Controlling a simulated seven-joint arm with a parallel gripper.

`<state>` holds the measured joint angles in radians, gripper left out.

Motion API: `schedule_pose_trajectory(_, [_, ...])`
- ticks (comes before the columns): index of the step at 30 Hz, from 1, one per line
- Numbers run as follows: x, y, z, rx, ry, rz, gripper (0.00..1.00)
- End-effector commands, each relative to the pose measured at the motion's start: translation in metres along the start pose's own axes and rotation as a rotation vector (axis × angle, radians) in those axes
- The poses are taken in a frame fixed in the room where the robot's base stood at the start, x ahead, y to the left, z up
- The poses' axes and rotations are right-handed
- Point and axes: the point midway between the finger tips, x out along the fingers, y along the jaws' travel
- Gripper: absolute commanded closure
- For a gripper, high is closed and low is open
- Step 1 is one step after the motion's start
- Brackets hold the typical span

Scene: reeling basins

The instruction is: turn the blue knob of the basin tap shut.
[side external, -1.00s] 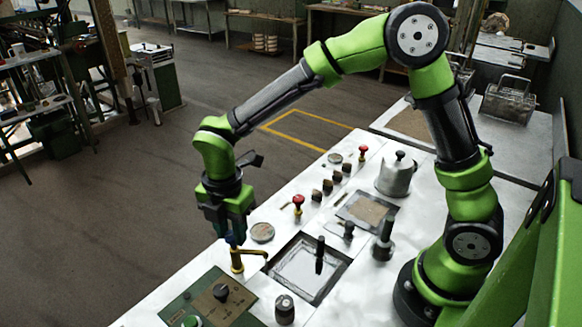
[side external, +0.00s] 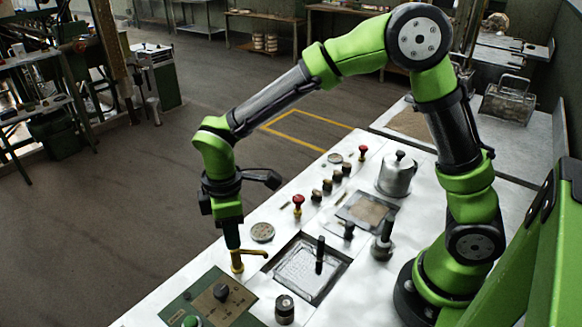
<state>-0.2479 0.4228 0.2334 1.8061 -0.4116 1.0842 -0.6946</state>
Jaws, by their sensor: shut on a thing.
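The brass tap (side external: 237,263) stands at the left edge of the square basin (side external: 341,276). Its spout points right toward the basin. My gripper (side external: 232,243) points straight down over the top of the tap. It is shut on the blue knob, and its fingers hide the knob in this view. The basin holds a pale, speckled surface with a dark upright handle (side external: 320,255) standing over it.
A green control panel (side external: 190,300) with a black knob lies in front of the tap. A round dish (side external: 262,232) and a red-topped valve (side external: 298,203) stand behind. A metal pot (side external: 397,174) and a second basin (side external: 352,220) are farther right.

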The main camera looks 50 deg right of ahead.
Motion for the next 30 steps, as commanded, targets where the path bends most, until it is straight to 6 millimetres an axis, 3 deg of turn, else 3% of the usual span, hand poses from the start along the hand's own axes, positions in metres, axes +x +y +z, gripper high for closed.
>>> schedule_pose_trajectory(10, [-0.0015,-0.0003,-0.0002,0.143,0.001,0.0,0.97])
schedule_pose_trajectory(26, [-0.0015,0.0,-0.0001,0.169,0.001,0.0,0.97])
schedule_pose_trajectory(27, [-0.0015,0.0,-0.0001,0.169,0.001,0.0,0.65])
schedule_pose_trajectory(30, [-0.0013,0.0,-0.0002,0.168,0.001,0.0,0.5])
